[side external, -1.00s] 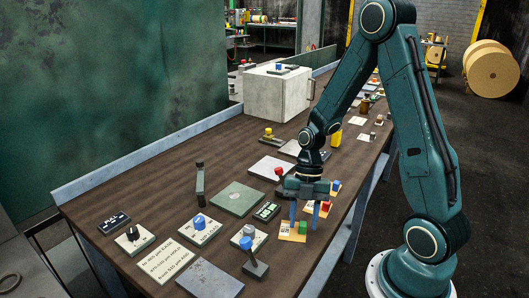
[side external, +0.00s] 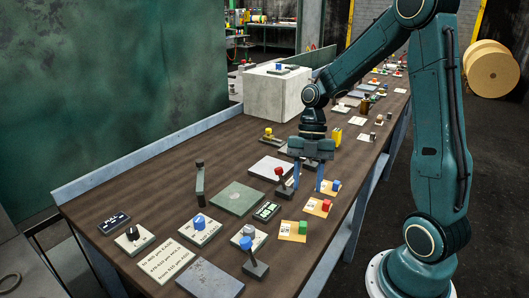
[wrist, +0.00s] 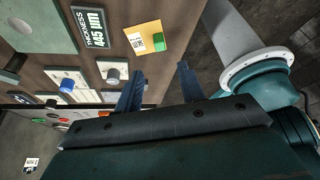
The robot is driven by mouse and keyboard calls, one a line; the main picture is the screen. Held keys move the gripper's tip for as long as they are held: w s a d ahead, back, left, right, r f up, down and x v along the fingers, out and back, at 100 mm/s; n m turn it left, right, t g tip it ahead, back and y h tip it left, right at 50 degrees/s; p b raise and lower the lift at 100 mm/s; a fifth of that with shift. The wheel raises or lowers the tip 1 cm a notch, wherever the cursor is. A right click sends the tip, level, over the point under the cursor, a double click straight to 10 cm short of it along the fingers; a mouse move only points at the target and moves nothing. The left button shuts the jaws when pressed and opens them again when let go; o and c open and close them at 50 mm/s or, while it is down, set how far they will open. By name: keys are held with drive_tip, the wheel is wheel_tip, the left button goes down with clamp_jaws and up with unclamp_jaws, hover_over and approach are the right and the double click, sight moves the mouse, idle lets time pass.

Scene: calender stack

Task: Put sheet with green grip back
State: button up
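The sheet with the green grip (side external: 289,230) is a small yellow-orange plate with a white label and a green block (side external: 303,227). It lies flat near the table's front right edge, at the near end of a row of similar sheets. It also shows in the wrist view (wrist: 149,31), beyond my fingertips. My gripper (side external: 308,190) is raised above the table, with its two blue fingers apart and nothing between them. In the wrist view my gripper (wrist: 161,68) also looks open and empty, clear of the green grip.
Sheets with a red grip (side external: 326,205) and a blue grip (side external: 335,186) lie farther along the same edge. A red-knobbed lever (side external: 280,172) and blue-knobbed lever (side external: 248,245) stand nearby. A thickness display (side external: 266,210) lies left of the green-grip sheet.

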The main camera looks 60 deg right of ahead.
drive_tip(key=shift+v, duration=1.15)
drive_tip(key=s+a+r+m+t+h, duration=0.4)
drive_tip(key=s+a+r+m+t, duration=0.3)
drive_tip(key=m, duration=1.5)
drive_tip(key=s+a+r, duration=0.2)
drive_tip(key=s+r, duration=0.2)
drive_tip(key=shift+a+r, duration=0.2)
drive_tip(key=shift+a, duration=0.2)
